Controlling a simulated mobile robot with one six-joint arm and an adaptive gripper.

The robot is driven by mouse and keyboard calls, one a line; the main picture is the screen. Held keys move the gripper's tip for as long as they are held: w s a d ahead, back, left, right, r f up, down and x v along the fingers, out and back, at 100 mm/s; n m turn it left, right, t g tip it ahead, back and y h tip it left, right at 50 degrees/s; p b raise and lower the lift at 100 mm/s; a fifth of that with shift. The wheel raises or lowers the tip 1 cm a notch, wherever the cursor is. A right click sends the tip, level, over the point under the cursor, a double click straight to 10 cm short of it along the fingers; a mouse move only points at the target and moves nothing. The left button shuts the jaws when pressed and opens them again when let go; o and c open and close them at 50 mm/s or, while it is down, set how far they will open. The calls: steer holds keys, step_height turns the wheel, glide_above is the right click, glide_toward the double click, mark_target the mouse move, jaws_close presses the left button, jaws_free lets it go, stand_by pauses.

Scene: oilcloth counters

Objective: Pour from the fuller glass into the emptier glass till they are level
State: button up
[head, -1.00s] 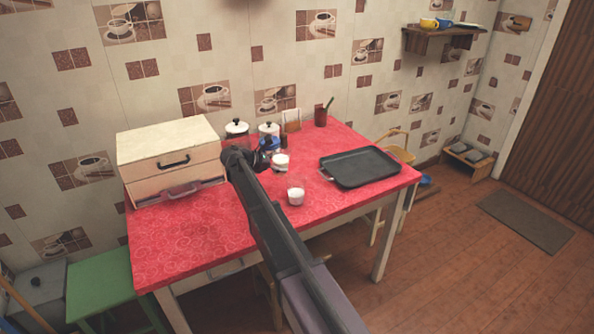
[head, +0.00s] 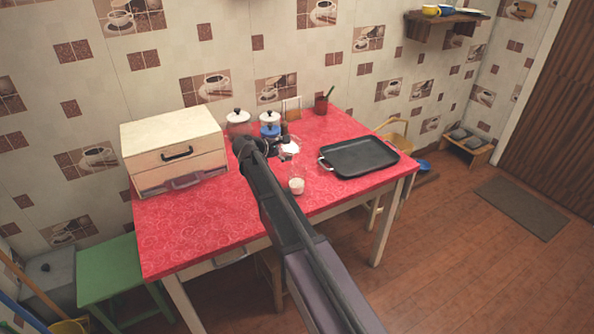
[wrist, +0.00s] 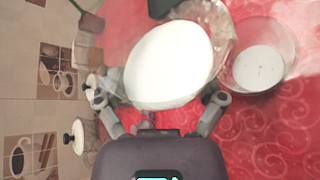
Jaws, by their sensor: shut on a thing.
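My gripper (wrist: 158,99) is shut on a clear glass (wrist: 213,22) of white liquid (wrist: 170,65). In the head view the held glass (head: 290,148) is raised above the red table and looks tilted; the arm partly hides it. The other glass (head: 297,186) stands upright on the table, with white liquid in its lower part. In the wrist view this standing glass (wrist: 283,45) is right of the held one, close beside or below its rim. I cannot see a stream between them, nor compare the levels exactly.
A dark tray (head: 358,157) lies right of the glasses. White-lidded jars (head: 238,117), a blue pot and a dark red cup (head: 321,104) stand behind. A wooden drawer box (head: 172,140) fills the back left. The red table's front left (head: 190,235) is clear.

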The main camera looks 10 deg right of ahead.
stand_by(0.4)
steer(key=shift+r+m+t, duration=0.1)
steer(key=shift+m+t, duration=0.2)
steer(key=shift+w+a+r+m+t+y, duration=0.15)
steer(key=shift+r+m+t+y, duration=0.15)
steer(key=shift+r+m+t, duration=0.15)
stand_by(0.4)
steer(key=shift+f, duration=0.2)
stand_by(1.0)
steer(key=shift+w, duration=0.15)
stand_by(0.4)
steer(key=shift+s+d+m, duration=0.25)
steer(key=shift+s+m, duration=0.1)
stand_by(0.9)
